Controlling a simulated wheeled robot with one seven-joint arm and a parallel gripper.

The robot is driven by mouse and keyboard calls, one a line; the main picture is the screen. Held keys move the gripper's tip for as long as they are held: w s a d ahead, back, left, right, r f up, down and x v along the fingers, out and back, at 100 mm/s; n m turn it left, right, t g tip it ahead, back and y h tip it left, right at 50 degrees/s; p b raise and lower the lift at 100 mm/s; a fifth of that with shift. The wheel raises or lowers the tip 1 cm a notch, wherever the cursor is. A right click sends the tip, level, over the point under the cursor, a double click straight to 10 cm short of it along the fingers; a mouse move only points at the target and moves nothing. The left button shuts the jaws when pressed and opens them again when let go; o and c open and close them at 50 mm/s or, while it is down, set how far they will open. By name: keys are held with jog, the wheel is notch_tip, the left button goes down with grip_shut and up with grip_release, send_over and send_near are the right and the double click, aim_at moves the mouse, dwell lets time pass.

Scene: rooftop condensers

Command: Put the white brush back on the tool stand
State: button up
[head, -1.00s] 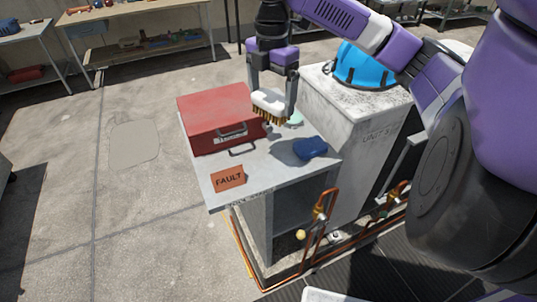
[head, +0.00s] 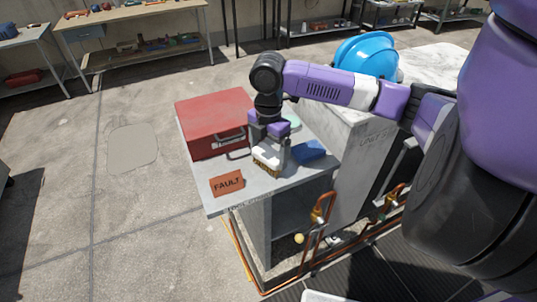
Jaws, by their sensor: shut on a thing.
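The white brush (head: 265,159), with a white body and yellow-brown bristles facing down, is held between the fingers of my gripper (head: 269,152). The gripper is shut on it and points down. The brush is over the grey top of the tool stand (head: 222,203), between the orange FAULT card and the blue thing. Its bristles are at or just above the top; I cannot tell whether they touch. The fingers hide part of the brush.
A red toolbox (head: 213,122) stands behind on the same top. An orange FAULT card (head: 227,183) lies at the front left, and a blue folded thing (head: 308,152) at the right. A blue hard hat (head: 366,56) sits on the condenser. Copper pipes (head: 320,212) run below.

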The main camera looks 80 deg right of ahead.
jog(key=shift+f, duration=0.7)
jog(key=o, duration=1.2)
